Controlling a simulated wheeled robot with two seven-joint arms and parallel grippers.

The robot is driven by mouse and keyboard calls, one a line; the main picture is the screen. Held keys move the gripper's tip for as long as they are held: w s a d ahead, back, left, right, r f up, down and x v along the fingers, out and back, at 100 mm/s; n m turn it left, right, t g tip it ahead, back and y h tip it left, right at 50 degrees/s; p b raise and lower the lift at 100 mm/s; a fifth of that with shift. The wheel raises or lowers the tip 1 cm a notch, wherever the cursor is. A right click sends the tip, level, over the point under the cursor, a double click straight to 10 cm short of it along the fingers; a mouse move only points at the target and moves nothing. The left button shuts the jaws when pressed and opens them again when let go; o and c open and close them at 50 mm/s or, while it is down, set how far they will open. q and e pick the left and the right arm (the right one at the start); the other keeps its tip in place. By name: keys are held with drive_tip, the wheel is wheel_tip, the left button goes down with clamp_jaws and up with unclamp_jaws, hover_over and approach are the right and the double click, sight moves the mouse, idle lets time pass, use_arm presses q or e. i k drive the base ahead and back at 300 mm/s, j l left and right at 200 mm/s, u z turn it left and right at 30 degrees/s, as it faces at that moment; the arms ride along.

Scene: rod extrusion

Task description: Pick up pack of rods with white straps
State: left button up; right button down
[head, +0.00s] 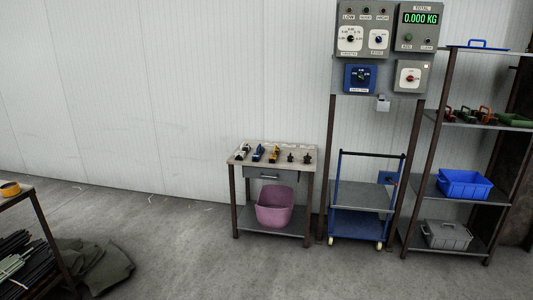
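Dark rods (30,258) lie in a bundle on the lower part of a rack at the lower left of the head view. A pale, greenish-white strip (14,264) lies across or among them; I cannot tell whether it is a strap or lighter rods. The bundle is cut off by the left picture edge. Neither of my grippers is in view.
A yellow tape roll (10,189) sits on the rack's top. A dark cloth heap (95,262) lies beside the rack. A tool table (238,160), a blue cart (355,222) and a shelf unit (430,188) stand along the wall. The middle floor is clear.

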sight(241, 155)
drive_tip(key=i+z, duration=0.15)
drive_tip(key=i, duration=2.7)
drive_tip(key=i+u, duration=0.15)
drive_tip(key=i, duration=0.35)
drive_tip(key=i+l+u, duration=0.15)
drive_tip(key=i, duration=0.35)
drive_tip(key=i+l+u, duration=0.15)
drive_tip(key=i, duration=0.35)
